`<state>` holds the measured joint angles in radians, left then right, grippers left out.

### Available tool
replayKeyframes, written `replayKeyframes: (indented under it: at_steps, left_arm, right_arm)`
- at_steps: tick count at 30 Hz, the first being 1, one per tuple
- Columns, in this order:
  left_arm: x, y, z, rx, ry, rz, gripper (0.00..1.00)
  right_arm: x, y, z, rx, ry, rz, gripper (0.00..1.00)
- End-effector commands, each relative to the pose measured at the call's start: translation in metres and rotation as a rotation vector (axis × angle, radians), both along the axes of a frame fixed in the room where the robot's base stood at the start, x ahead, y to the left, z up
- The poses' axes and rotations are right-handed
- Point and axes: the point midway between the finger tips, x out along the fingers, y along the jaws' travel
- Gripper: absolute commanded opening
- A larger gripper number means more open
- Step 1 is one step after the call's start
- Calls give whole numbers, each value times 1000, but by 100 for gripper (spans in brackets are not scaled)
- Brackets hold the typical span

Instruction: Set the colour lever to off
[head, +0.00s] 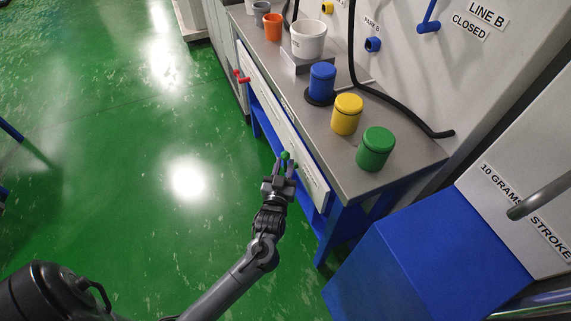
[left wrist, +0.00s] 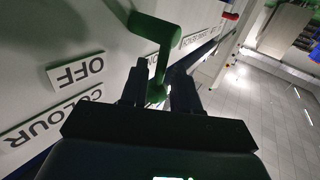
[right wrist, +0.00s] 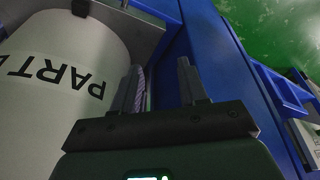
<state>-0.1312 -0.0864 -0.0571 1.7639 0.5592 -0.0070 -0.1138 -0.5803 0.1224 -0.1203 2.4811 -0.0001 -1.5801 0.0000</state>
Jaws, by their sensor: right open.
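The green colour lever (head: 285,156) sticks out from the white front panel of the bench. In the left wrist view its bent green handle (left wrist: 160,32) ends in a grip lying between my left fingers. My left gripper (head: 281,168) is at this lever; its fingers (left wrist: 157,92) stand close on both sides of the grip, shut on it. A COLOUR label (left wrist: 52,115) and an OFF label (left wrist: 75,73) are on the panel beside the lever. My right gripper (right wrist: 160,85) is open and empty, beside a white drum (right wrist: 65,70) marked PART; the head view does not show this gripper.
Blue (head: 322,82), yellow (head: 347,114) and green (head: 376,149) lidded pots stand on the grey bench top (head: 418,154). A red lever (head: 241,76) sits farther along the panel. A blue box (head: 430,262) stands at lower right. The green floor left of the bench is clear.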

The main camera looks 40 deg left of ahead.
Motion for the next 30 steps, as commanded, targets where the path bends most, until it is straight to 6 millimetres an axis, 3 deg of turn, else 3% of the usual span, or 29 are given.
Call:
replayKeyframes:
  at_steps: [6, 17, 23, 30]
  left_arm:
    - [16, 9, -1, 0, 0, 0, 31]
    - [19, 11, 0, 0, 0, 0, 31]
    - [18, 10, 0, 0, 0, 0, 1]
    - [18, 10, 0, 0, 0, 0, 0]
  right_arm:
    - [0, 1, -9, 3, 0, -3, 43]
    - [0, 1, -9, 6, 1, -4, 43]
    - [0, 1, -10, 6, 1, -4, 43]
    - [0, 0, -10, 1, 1, -2, 43]
